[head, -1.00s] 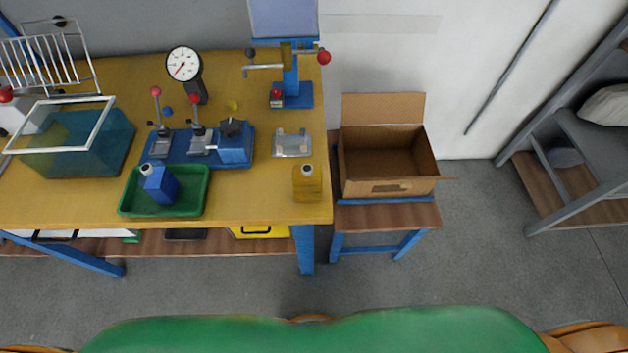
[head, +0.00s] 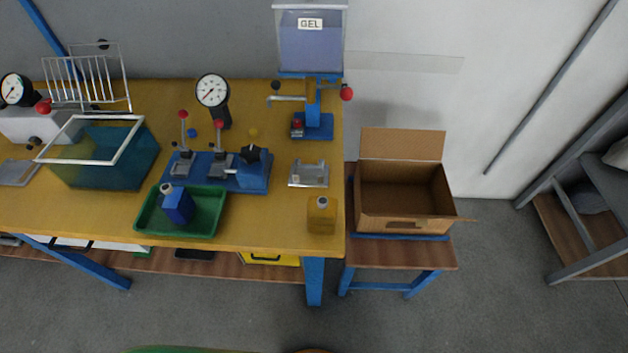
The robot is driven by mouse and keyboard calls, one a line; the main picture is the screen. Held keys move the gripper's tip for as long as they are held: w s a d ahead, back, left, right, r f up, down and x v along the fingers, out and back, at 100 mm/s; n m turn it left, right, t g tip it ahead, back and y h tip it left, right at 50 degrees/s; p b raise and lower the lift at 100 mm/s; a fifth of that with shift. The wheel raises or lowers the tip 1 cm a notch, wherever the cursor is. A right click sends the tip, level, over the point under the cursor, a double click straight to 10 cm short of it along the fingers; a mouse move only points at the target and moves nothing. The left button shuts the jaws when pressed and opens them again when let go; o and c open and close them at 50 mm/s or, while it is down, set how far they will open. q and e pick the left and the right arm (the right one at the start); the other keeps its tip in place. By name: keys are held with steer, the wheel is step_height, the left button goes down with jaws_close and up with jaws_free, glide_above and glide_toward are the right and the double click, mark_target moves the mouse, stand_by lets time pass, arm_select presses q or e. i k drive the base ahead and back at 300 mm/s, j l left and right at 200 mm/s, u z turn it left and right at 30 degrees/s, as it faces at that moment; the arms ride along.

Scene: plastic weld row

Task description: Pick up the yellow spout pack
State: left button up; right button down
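The yellow spout pack (head: 321,216) stands upright on the wooden workbench (head: 270,225), near its front right corner. It has a pale cap on top and is close in colour to the bench top. Nothing touches it. Neither of my grippers shows in the head view.
A green tray (head: 150,219) holding a blue spout pack (head: 177,204) lies left of it. A metal fixture (head: 309,175) and a blue clamp base (head: 205,178) stand behind. A blue dispenser (head: 313,118) is at the back. An open, empty cardboard box (head: 400,208) sits on a stool to the right.

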mark_target(322, 211)
steer(key=l+u, duration=0.2)
steer(key=l, duration=0.25)
steer(key=k+l+u, duration=0.25)
steer(key=l, duration=0.15)
steer(key=l+u, duration=0.2)
steer(key=l, duration=0.25)
